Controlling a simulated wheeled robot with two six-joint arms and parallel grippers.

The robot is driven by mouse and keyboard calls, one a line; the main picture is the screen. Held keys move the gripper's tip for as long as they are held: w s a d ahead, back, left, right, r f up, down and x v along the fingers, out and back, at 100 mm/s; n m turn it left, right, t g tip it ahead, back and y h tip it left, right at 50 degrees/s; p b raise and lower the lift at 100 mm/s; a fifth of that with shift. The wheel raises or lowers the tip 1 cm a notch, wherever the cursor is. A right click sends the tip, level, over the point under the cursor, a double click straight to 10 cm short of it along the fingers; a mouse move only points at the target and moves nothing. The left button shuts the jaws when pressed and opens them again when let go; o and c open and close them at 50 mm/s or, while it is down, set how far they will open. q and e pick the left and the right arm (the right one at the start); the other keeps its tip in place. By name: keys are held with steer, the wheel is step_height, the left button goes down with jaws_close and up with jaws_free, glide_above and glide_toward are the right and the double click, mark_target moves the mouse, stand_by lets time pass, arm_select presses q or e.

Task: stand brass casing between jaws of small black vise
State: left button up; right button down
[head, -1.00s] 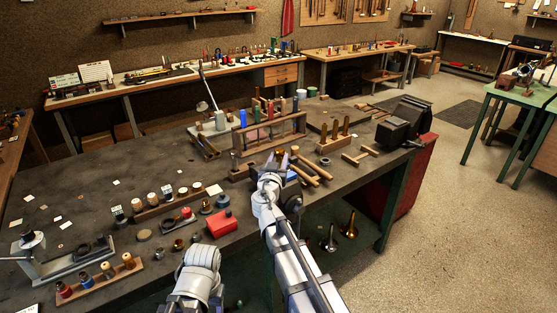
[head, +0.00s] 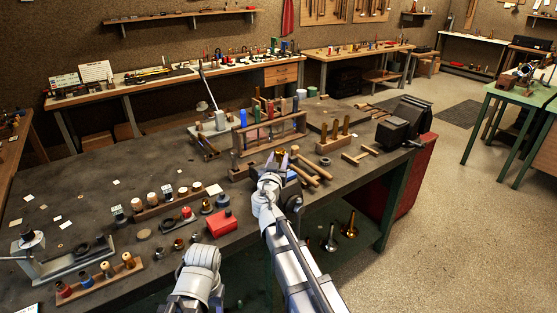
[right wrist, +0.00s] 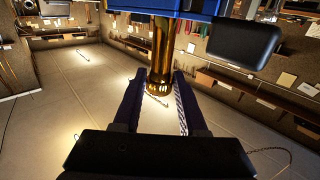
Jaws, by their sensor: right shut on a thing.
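A brass casing (right wrist: 160,58) stands upright between the two dark fingers of my right gripper (right wrist: 160,92) in the right wrist view. The fingers are shut on its flared lower end, and its top is cut off by a blue thing. In the head view my right gripper (head: 279,158) is over the bench's front part, with a small brass bit showing between its tips. A black blocky thing that looks like a vise (head: 393,132) stands at the bench's right end, apart from the gripper. Of my left arm only a rounded link shows; its gripper is not visible.
A wooden rack (head: 270,135) with coloured tools stands just behind my right gripper. Wooden mallets (head: 318,170) lie to its right, and a block with dark-gold cylinders (head: 331,143) stands beyond. A red box (head: 221,223) lies to its left. The bench's left rear is mostly clear.

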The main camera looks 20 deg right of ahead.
steer(key=shift+f+b, duration=1.6)
steer(key=shift+f, duration=0.1)
steer(key=shift+c, duration=1.9)
jaws_free()
steer(key=shift+s, duration=0.1)
steer(key=v, duration=0.7)
steer(key=shift+s+a, duration=0.25)
